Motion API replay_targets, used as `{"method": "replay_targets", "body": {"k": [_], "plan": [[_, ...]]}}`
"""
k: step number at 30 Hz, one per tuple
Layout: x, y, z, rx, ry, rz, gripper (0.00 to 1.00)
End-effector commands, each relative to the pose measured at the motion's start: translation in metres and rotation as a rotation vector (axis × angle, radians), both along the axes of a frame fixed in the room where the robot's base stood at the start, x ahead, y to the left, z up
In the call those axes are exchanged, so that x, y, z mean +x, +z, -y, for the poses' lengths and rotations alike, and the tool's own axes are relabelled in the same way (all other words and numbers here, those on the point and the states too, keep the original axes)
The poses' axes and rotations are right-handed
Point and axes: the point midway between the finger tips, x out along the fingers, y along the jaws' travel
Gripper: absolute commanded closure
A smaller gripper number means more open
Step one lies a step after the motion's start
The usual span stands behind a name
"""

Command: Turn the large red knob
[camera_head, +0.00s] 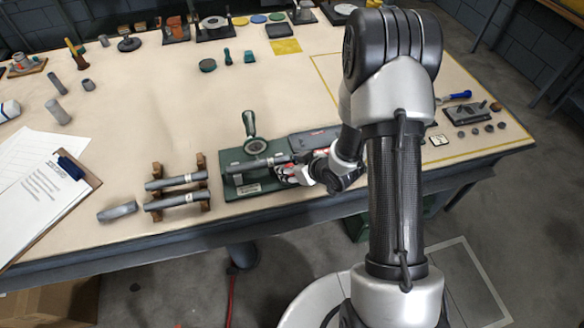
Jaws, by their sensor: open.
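My gripper (287,173) is low over the front edge of the table, at the right part of a green fixture (232,190). Its jaws are open. No large red knob is clearly seen; the fingers and wrist hide part of the fixture's right side.
Left of the fixture, a wooden rack (203,182) holds grey cylinders, and a grey half-shell (117,211) lies beside it. A clipboard (62,190) lies further left. Small tools and parts line the back edge. The table's middle (160,100) is clear.

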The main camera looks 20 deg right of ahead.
Motion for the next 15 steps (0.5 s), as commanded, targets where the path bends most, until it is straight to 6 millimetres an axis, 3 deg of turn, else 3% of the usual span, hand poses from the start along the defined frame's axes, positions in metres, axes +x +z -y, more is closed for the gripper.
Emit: {"method": "replay_targets", "body": {"k": [4, 15], "plan": [[-0.0001, 0.0003, 0.0001, 0.000, 0.000, 0.000, 0.50], [-0.0003, 0.0003, 0.0000, 0.000, 0.000, 0.000, 0.75]]}}
